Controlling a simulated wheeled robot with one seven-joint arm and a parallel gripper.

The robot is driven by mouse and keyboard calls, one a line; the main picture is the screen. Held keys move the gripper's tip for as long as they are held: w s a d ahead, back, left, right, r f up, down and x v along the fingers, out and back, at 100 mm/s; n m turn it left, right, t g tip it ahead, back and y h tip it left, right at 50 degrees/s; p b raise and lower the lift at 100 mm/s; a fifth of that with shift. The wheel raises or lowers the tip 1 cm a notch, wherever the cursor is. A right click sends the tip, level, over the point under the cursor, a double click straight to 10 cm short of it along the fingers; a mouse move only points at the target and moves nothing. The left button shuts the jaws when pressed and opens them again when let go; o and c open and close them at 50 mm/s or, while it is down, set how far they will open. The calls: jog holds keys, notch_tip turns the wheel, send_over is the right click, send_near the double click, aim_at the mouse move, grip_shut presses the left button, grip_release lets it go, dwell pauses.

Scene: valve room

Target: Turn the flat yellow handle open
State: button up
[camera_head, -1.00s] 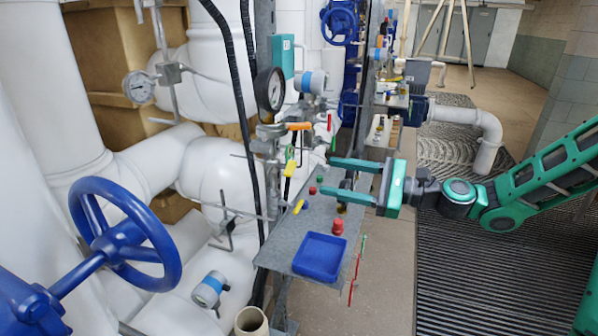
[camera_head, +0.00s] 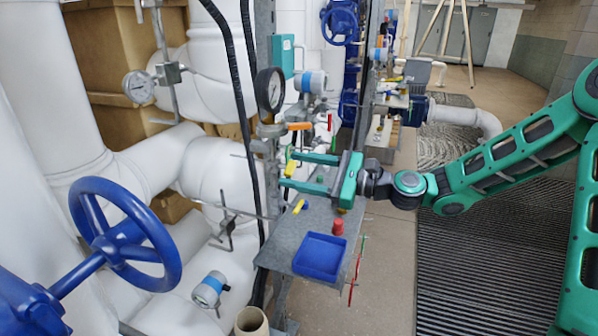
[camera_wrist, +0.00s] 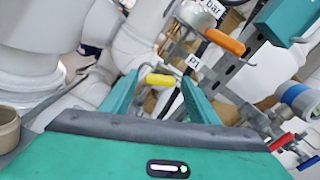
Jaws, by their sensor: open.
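The flat yellow handle (camera_head: 291,167) sits on the pipework behind the shelf, below an orange handle (camera_head: 299,126). My green gripper (camera_head: 287,170) is open, and its fingertips are at the yellow handle in the head view. In the wrist view, a yellow handle (camera_wrist: 160,80) shows between the two open fingers of my gripper (camera_wrist: 157,95), near their tips. I cannot tell whether either finger touches it. The fingers hide part of the fittings around the handle in the head view.
Below my gripper is a grey metal shelf (camera_head: 275,240) with a blue tray (camera_head: 319,257) and a red-topped item (camera_head: 338,227). Another yellow handle (camera_head: 299,206) is lower down. A pressure gauge (camera_head: 270,90) stands above. A blue handwheel (camera_head: 125,233) is at left.

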jog(key=c, duration=1.1)
jog(key=shift+o, duration=0.2)
jog(key=shift+n, duration=0.3)
jog(key=n, duration=1.2)
jog(key=shift+f, duration=0.15)
jog(key=o, duration=1)
jog(key=shift+o, duration=0.3)
